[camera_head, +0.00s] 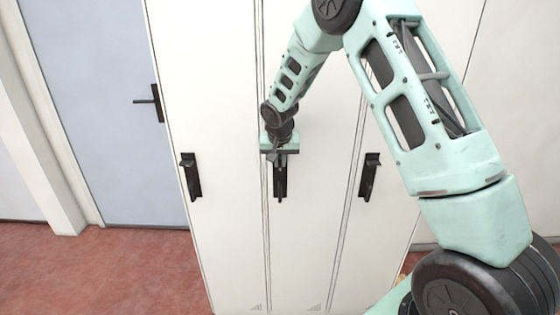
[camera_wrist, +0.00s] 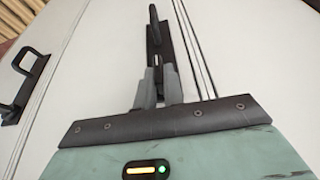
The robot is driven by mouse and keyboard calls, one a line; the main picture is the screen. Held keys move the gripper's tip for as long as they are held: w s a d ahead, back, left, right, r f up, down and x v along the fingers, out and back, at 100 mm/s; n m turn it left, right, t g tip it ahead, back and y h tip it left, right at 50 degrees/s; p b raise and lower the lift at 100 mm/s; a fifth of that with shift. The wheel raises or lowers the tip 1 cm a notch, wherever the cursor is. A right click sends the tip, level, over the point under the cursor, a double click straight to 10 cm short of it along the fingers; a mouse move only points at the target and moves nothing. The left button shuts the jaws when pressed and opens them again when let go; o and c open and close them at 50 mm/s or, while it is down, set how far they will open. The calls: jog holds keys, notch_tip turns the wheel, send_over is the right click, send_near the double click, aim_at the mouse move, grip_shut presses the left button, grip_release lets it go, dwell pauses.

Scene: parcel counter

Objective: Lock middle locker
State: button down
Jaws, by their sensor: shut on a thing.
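The middle locker (camera_head: 310,210) is a tall white door between two similar doors, and it looks closed. Its black handle (camera_head: 280,183) is upright on the left side of the door. My gripper (camera_head: 279,155) is at the upper part of this handle, with its fingers shut on it. In the wrist view, the two grey fingers of my gripper (camera_wrist: 158,82) close around the dark handle (camera_wrist: 155,45), which extends beyond the fingertips. The fingers hide part of the handle and its mount.
The left locker (camera_head: 215,100) has a black handle (camera_head: 191,176), and the right locker's black handle (camera_head: 369,175) is beside my arm. A blue-grey door (camera_head: 100,100) with a dark lever stands at the far left. Reddish floor (camera_head: 110,270) is clear at the lower left.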

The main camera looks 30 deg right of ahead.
jog(key=shift+a+b, duration=0.1)
jog(key=shift+b, duration=0.2)
jog(key=shift+w+a+f+n+g+h+b, duration=0.25)
jog(key=shift+n+g+h+b, duration=0.8)
jog(key=shift+h, duration=1.4)
jog(key=shift+w+a+f+n+g+h+b, duration=0.1)
jog(key=shift+a+f+n+g+h+b, duration=0.25)
jog(key=shift+g+h+b, duration=1.45)
jog(key=shift+w+a+f+n+g+h+b, duration=0.3)
jog(key=shift+n+g+h+b, duration=0.45)
jog(key=shift+h+b, duration=1.7)
jog(key=shift+s+d+h+p, duration=0.1)
jog(key=shift+d+h+p, duration=0.1)
jog(key=shift+h+p, duration=0.6)
jog(key=c, duration=1.5)
grip_release()
jog(key=shift+a, duration=0.15)
